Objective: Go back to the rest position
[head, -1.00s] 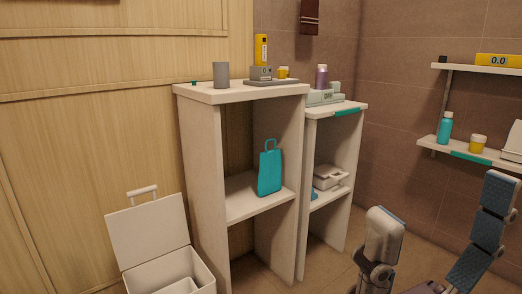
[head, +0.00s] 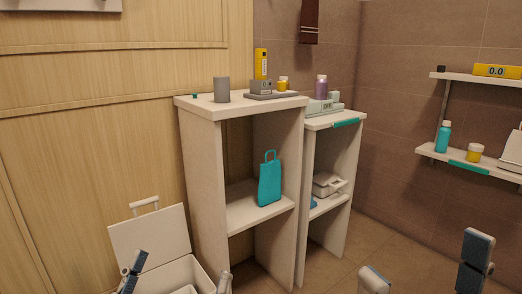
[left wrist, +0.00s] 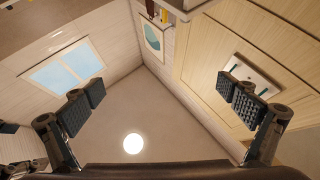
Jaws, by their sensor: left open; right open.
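My left gripper (head: 178,278) is at the bottom left of the head view, its two fingertips apart in front of the white lidded box. The left wrist view also shows it (left wrist: 163,100) open, with nothing between its dark pads. That camera faces upward to the ceiling and a round light. My right gripper (head: 425,270) is at the bottom right of the head view. Its fingers stand wide apart, with only bare floor seen between them. The lower parts of both grippers are cut off by the frame edge.
A white open box (head: 152,238) stands on the floor at the left. Two white shelf units (head: 208,190) (head: 310,190) stand in the middle, with a teal bag (head: 270,180) in the nearer one. Wall shelves (head: 500,171) hang at the right. Floor at the right is clear.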

